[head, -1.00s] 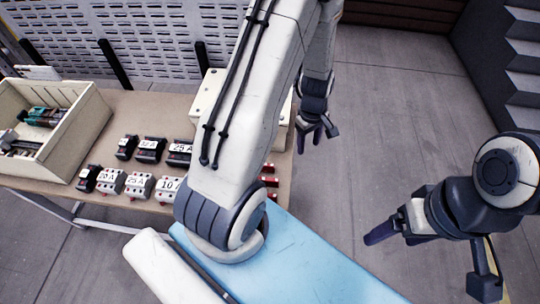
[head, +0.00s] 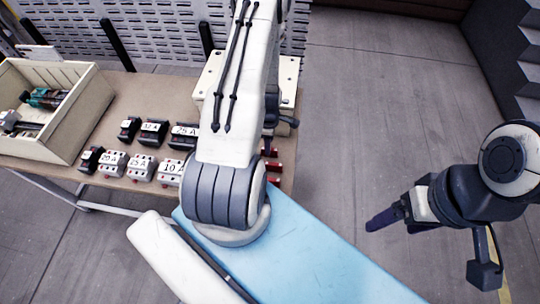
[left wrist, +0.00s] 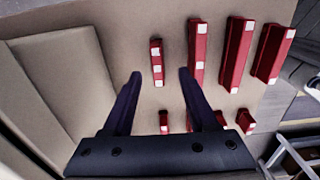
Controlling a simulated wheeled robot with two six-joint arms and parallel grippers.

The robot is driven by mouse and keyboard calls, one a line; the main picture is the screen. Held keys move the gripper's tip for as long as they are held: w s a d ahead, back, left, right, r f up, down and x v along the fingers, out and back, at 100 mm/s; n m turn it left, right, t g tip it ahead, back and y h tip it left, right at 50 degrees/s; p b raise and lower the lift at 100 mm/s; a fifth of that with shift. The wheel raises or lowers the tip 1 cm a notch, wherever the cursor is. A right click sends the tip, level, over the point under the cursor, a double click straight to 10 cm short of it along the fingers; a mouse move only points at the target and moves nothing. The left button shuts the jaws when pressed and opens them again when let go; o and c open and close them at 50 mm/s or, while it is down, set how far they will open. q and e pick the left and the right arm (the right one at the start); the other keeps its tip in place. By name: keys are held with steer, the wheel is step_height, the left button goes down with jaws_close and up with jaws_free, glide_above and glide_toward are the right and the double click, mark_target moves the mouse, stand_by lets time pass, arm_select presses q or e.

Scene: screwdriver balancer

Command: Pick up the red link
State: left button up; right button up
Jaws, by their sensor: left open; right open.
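Several red links with white patches lie on the table in the left wrist view. The smallest upper red link (left wrist: 157,62) is ahead of and between the fingertips of my left gripper (left wrist: 160,74), which is open and empty. Longer red links (left wrist: 238,55) lie to its right, and short ones (left wrist: 164,122) lie lower, some partly behind the fingers. In the head view, red links (head: 273,166) show at the table's right edge, partly hidden by my left arm. My left gripper is mostly hidden there. My right gripper (head: 385,219) is out over the floor, away from the table.
Black and white breaker blocks with amp labels (head: 141,167) stand in two rows on the table (head: 140,92). A cream bin (head: 83,118) with tools stands at the left. A pale box (head: 287,75) stands behind my left arm. The floor at right is clear.

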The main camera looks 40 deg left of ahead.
arm_select(q)
steer(key=f+b, duration=0.2)
steer(key=f, duration=0.1)
steer(key=f+b, duration=0.1)
steer(key=f, duration=0.1)
steer(key=shift+w+f+b, duration=0.15)
steer(key=shift+w+b, duration=0.1)
steer(key=shift+b, duration=0.1)
jaws_close()
